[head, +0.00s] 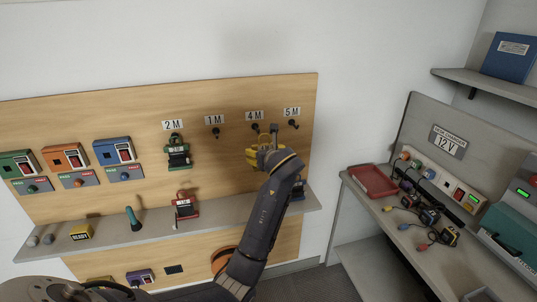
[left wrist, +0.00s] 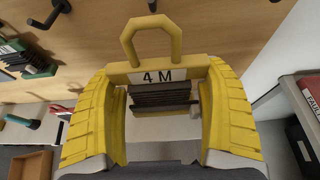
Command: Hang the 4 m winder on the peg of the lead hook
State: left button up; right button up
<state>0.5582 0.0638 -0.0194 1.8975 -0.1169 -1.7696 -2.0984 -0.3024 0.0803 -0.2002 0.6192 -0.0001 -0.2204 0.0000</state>
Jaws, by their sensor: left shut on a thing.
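The 4 m winder (left wrist: 165,72) has a yellow frame with a closed loop on top, a "4 M" label and dark lead wound below it. My left gripper (left wrist: 168,108) is shut on the winder, with a yellow ribbed finger at each side. In the head view, my left gripper (head: 267,156) is in front of the board, just below the "4 M" label (head: 254,115). The dark peg (head: 255,128) under that label is close above the gripper. I cannot tell the depth gap between loop and peg. My right gripper is not in view.
Bare pegs show under "1 M" (head: 215,132) and "5 M" (head: 293,124). A green winder (head: 178,155) hangs under "2 M". A red winder (head: 185,207) stands on the shelf (head: 110,250). The charger desk (head: 370,225) stands at right.

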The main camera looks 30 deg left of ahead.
pick_arm(q)
send_near(255, 143)
jog(key=shift+r+x, duration=0.2)
jog(key=shift+x, duration=0.65)
jog(key=shift+r+x, duration=0.2)
jog(key=shift+x, duration=0.65)
jog(key=shift+r+x, duration=0.2)
jog(key=shift+x, duration=0.65)
jog(key=shift+w+a+f, duration=0.5)
jog(key=shift+w+f, duration=0.1)
jog(key=shift+f, duration=0.1)
jog(key=shift+f, duration=0.15)
jog(key=o, duration=1.3)
jog(key=shift+d, duration=0.1)
